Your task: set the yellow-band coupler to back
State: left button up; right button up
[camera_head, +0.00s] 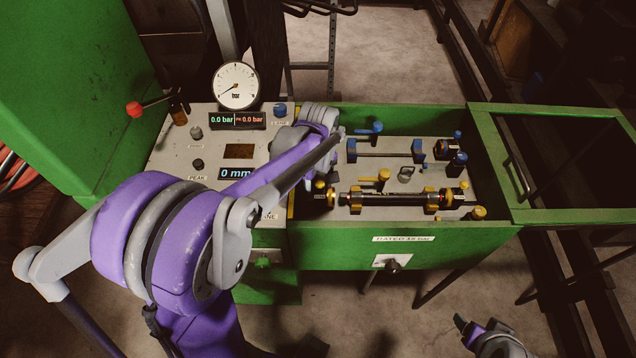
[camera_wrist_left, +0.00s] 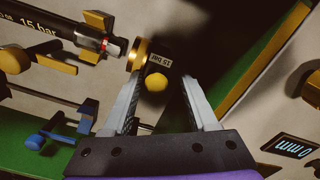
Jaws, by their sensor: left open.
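The yellow-band coupler (camera_wrist_left: 140,56), a yellow ring with a small label and a round yellow knob (camera_wrist_left: 156,83), is in the left wrist view. In the head view the yellow coupler (camera_head: 331,197) is at the left end of the black hose (camera_head: 393,199). My left gripper (camera_wrist_left: 163,82) is open, with its fingers on either side of the knob. I cannot tell whether they touch it. In the head view my left arm hides its fingertips. My right gripper (camera_head: 474,334) shows partly at the bottom edge; its jaw state is unclear.
Yellow clamps (camera_head: 431,200) hold the hose. A blue-fitted rod (camera_head: 384,150) lies behind it. The control panel (camera_head: 170,150) with a pressure gauge (camera_head: 236,86) and red-knobbed lever (camera_head: 134,109) is on the left. An open green frame guard (camera_head: 560,160) is on the right.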

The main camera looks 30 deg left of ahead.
pick_arm(q)
notch_tip(320, 180, up, 11)
jog(key=shift+f+p, duration=0.15)
jog(key=shift+p, duration=0.25)
dwell(0.4)
